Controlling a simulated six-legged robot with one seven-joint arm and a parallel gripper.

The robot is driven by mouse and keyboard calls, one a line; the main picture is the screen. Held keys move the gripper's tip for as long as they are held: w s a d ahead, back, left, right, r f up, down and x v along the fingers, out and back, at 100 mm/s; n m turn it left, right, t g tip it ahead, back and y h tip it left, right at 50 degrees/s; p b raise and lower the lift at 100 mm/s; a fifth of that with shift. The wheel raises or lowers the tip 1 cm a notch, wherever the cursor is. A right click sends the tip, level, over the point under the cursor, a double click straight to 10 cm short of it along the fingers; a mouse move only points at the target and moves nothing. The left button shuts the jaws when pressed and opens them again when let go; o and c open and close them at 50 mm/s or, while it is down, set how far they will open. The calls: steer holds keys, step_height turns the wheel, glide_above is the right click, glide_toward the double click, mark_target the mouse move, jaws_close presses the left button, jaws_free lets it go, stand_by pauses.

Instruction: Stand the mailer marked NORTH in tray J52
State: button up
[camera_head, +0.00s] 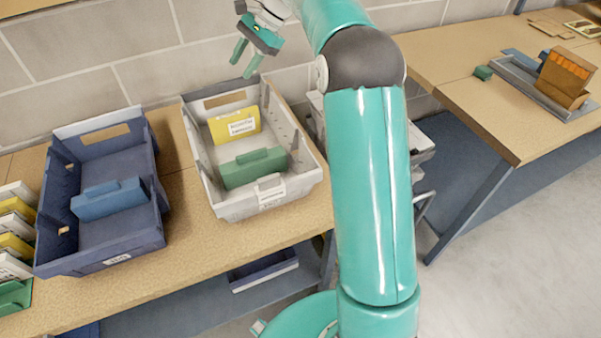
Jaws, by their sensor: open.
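My gripper (244,62) is open and empty at the top of the view, in front of the wall and above the back of the grey tray (240,212). A yellow mailer (222,128) with a white label stands in the grey tray, leaning near its back, apart from my gripper. The label's print is too small to read. A green block-like divider (252,169) sits in front of it. A dark blue tray (100,262) stands to the left, holding only a blue divider (108,200). Both trays have small front labels that I cannot read surely.
Several white and yellow mailers (14,222) stand in a green holder (16,296) at the left edge. A second table (460,75) at right bears a metal tray with a brown box (565,72). My arm hides the area right of the grey tray.

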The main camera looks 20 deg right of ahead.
steer(key=s+a+r+n+t+h, duration=0.1)
steer(key=s+a+r+n+h, duration=0.15)
steer(key=s, duration=0.75)
steer(key=s+a+r+n+t+h, duration=0.15)
steer(key=s+r+n, duration=0.25)
steer(key=s, duration=0.6)
steer(key=s+d+f+n+t+h, duration=0.1)
steer(key=s+f+n, duration=0.2)
steer(key=s, duration=0.6)
steer(key=s+d+f+n+t+h, duration=0.1)
steer(key=s+f+n+h, duration=0.1)
steer(key=s, duration=0.7)
step_height(320, 180, down, 2)
steer(key=shift+f+n, duration=0.15)
steer(key=shift+n, duration=0.6)
